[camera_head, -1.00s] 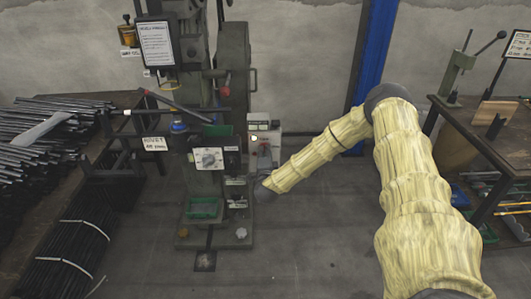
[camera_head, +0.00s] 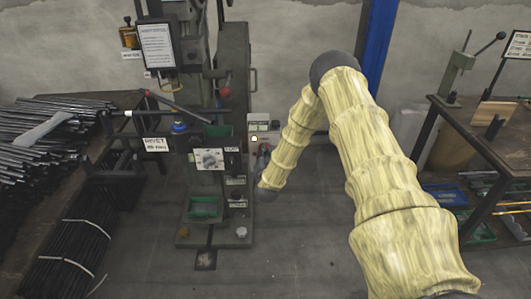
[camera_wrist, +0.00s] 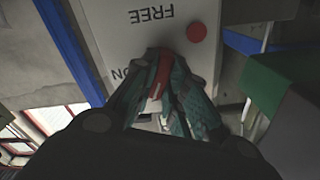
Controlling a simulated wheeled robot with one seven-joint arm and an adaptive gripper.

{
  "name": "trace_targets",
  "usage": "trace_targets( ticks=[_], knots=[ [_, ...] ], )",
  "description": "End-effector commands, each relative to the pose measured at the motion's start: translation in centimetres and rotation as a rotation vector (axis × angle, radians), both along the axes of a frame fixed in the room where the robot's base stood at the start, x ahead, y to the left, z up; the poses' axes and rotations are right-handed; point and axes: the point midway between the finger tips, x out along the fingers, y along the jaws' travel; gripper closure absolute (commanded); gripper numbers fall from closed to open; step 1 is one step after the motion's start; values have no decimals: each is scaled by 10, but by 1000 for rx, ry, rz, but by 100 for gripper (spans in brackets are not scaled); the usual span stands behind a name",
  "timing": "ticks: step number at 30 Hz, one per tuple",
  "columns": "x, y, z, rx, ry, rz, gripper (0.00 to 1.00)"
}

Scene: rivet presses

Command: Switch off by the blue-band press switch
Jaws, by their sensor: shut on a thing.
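In the wrist view a red switch handle (camera_wrist: 159,76) stands out from a pale panel (camera_wrist: 124,22). The panel carries the upside-down words FREE and ON. The fingers of my gripper (camera_wrist: 163,66) are closed around the handle and hide part of it, and part of the ON label. In the head view the switch box (camera_head: 257,125) stands just right of the green-grey press (camera_head: 232,85). My gripper is small and dim there, at the lower front of the box. A blue band (camera_head: 179,127) shows on the press's left side.
A round red button or lamp (camera_wrist: 197,32) sits on the panel beside the handle. Steel rods (camera_head: 50,125) fill the left bench. A workbench (camera_head: 495,130) with a lever tool stands at right. The floor in front of the press is clear.

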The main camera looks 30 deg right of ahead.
Motion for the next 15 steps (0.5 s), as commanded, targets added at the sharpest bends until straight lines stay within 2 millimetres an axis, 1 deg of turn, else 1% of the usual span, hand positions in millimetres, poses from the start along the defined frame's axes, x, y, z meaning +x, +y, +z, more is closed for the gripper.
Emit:
trace_targets(
  ticks=[6,15],
  knots=[
    [-1,1,-3,-160,103,3,100],
    [-2,0,-4,-315,200,1,100]
  ],
)
